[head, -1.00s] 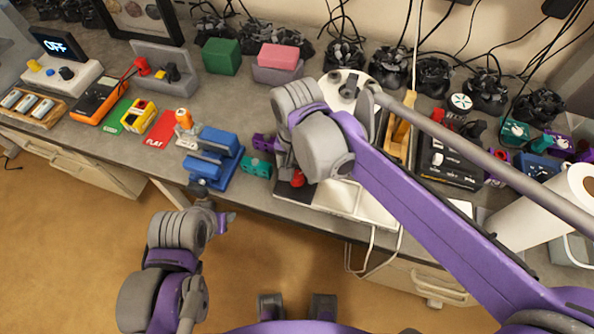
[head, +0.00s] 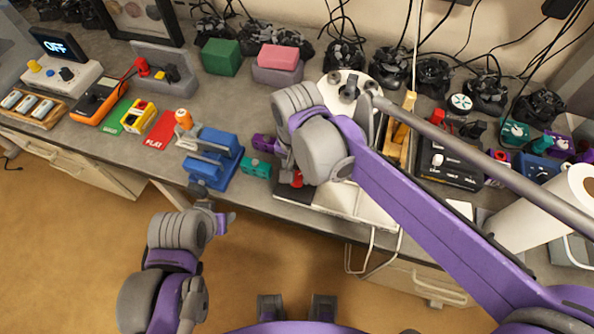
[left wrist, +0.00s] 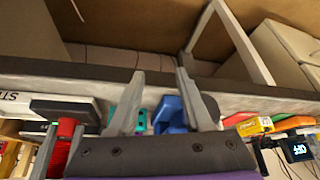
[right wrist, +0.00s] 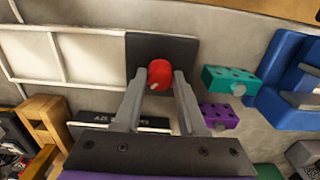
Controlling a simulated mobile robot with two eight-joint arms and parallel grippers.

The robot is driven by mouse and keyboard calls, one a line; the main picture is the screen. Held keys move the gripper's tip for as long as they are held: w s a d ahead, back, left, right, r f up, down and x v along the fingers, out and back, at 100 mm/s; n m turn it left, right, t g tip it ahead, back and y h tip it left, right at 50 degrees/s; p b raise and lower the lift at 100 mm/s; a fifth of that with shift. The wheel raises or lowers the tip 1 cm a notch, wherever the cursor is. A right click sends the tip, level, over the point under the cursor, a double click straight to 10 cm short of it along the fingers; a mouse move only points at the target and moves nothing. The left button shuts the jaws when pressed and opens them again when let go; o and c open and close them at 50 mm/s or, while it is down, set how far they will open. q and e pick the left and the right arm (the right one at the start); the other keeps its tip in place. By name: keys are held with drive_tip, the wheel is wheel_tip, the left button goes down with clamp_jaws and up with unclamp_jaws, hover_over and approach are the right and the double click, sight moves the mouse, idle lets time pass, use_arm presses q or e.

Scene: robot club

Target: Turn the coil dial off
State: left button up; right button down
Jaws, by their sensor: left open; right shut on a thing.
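The coil dial appears to be a red knob (right wrist: 160,72) with a small pale mark, on a black plate (right wrist: 150,46) at the bench's front edge. It also shows in the head view (head: 297,180), beside my right arm. My right gripper (right wrist: 159,80) is shut on the red knob, one finger on either side. In the head view my right arm's links hide most of its fingers. My left gripper (left wrist: 156,75) is open and empty, in front of the bench edge; it also shows in the head view (head: 224,218).
A teal block (right wrist: 230,80) and a purple block (right wrist: 219,117) sit close beside the plate. A blue stand (head: 213,160) is further left. A white panel (head: 370,207) lies right of the knob. A display (head: 55,46) reads OFF. The floor in front is clear.

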drive_tip(key=shift+n, duration=0.3)
drive_tip(key=n, duration=1.3)
drive_tip(key=shift+n, duration=2.1)
drive_tip(key=shift+c, duration=2.4)
unclamp_jaws()
drive_tip(key=shift+r, duration=0.1)
